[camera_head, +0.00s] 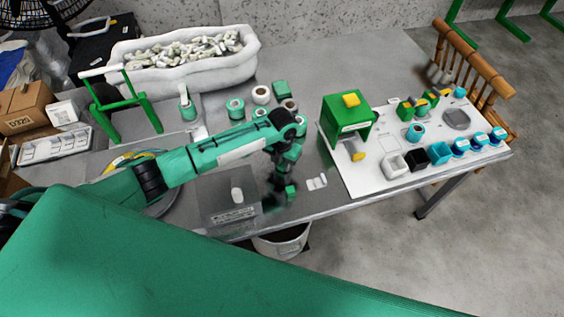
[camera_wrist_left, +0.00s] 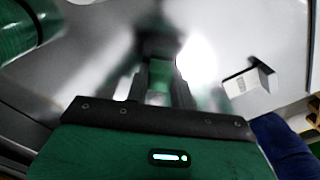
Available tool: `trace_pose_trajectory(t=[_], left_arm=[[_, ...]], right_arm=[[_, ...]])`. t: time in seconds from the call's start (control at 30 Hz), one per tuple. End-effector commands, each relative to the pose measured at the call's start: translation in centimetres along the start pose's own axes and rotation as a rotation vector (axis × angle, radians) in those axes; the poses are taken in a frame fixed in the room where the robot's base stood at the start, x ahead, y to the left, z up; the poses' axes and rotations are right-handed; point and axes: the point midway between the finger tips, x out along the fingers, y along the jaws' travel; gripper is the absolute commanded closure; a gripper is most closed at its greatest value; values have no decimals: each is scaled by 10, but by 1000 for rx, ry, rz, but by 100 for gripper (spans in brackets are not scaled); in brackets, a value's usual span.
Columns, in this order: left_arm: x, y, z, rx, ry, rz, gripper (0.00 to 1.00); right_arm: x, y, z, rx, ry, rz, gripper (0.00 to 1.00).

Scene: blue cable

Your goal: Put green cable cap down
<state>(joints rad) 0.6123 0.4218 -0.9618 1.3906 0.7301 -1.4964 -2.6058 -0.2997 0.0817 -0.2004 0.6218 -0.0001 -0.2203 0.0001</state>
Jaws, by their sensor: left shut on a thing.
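My left gripper (camera_head: 284,184) reaches down over the front part of the grey table. It is shut on a small green cable cap (camera_head: 290,191), which sits at the fingertips just above or on the table; I cannot tell whether it touches. In the left wrist view the green cap (camera_wrist_left: 160,75) shows between the two dark fingers of the left gripper (camera_wrist_left: 158,88). My right gripper is not in view.
A small white block (camera_head: 317,183) lies just right of the gripper. A grey metal box (camera_head: 214,193) is to its left. A white board (camera_head: 370,178) with a green machine (camera_head: 348,118) and several coloured containers lies to the right. The table's front edge is close.

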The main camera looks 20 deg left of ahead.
Motion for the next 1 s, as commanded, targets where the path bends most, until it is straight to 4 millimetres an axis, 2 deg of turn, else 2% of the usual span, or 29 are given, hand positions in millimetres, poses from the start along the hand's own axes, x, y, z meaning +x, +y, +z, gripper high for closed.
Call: trace_pose_trajectory(t=[0.37,0.4,0.47,0.5,0.77,0.87,1.0], left_arm=[[5,0,0,0,0,0,96],[3,0,0,0,0,0,68],[3,0,0,0,0,0,57],[3,0,0,0,0,0,54],[2,0,0,0,0,0,54],[-4,0,1,0,-2,0,54],[-26,1,1,2,-4,1,54]], right_arm=[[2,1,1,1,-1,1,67],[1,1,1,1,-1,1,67],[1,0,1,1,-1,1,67],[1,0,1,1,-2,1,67],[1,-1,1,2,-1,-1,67],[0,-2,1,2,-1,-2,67],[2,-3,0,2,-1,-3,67]])
